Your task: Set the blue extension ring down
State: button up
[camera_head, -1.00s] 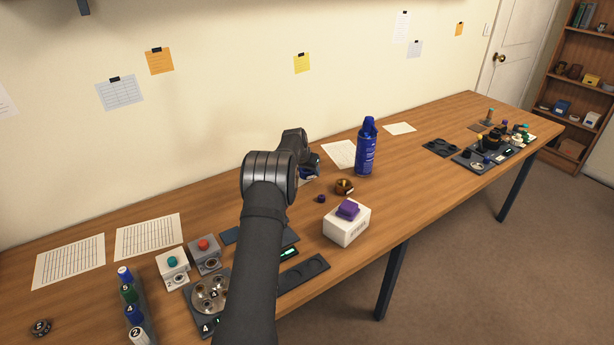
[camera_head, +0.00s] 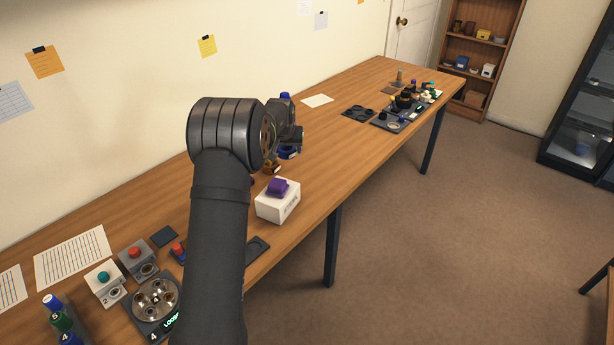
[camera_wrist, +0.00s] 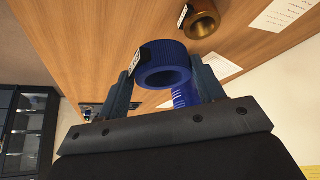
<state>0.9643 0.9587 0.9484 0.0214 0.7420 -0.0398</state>
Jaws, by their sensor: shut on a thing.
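The blue extension ring (camera_wrist: 164,62) is a short ribbed blue tube with a small white label on its side. In the wrist view it sits between the two fingers of my gripper (camera_wrist: 166,80), which is shut on it. The ring is held above the wooden table, apart from it as far as I can see. In the head view the ring (camera_head: 289,152) shows as a small blue piece below the end of my gripper (camera_head: 290,145), partly hidden by my arm.
A brass ring (camera_wrist: 203,20) stands on the table near the held ring. A white box (camera_head: 278,207) with a purple block (camera_head: 278,187) on it is near the front edge. A blue can (camera_wrist: 184,96) is behind the ring. Bare table (camera_head: 325,135) lies to the right.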

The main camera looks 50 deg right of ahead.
jog(key=s+d, duration=0.3)
jog(key=s, duration=0.8)
jog(key=s+d, duration=0.2)
jog(key=s, duration=0.8)
jog(key=shift+n+t, duration=0.3)
jog(key=shift+n, duration=0.1)
jog(key=w+f, duration=0.2)
jog(key=w, duration=0.1)
jog(key=w+f, duration=0.2)
jog(key=w, duration=0.2)
jog(key=w+f, duration=0.2)
jog(key=w, duration=0.2)
jog(key=shift+d+f, duration=0.2)
jog(key=shift+d, duration=0.15)
jog(key=shift+w+f, duration=0.15)
jog(key=shift+f, duration=1.9)
jog(key=shift+f, duration=0.2)
jog(key=o, duration=1)
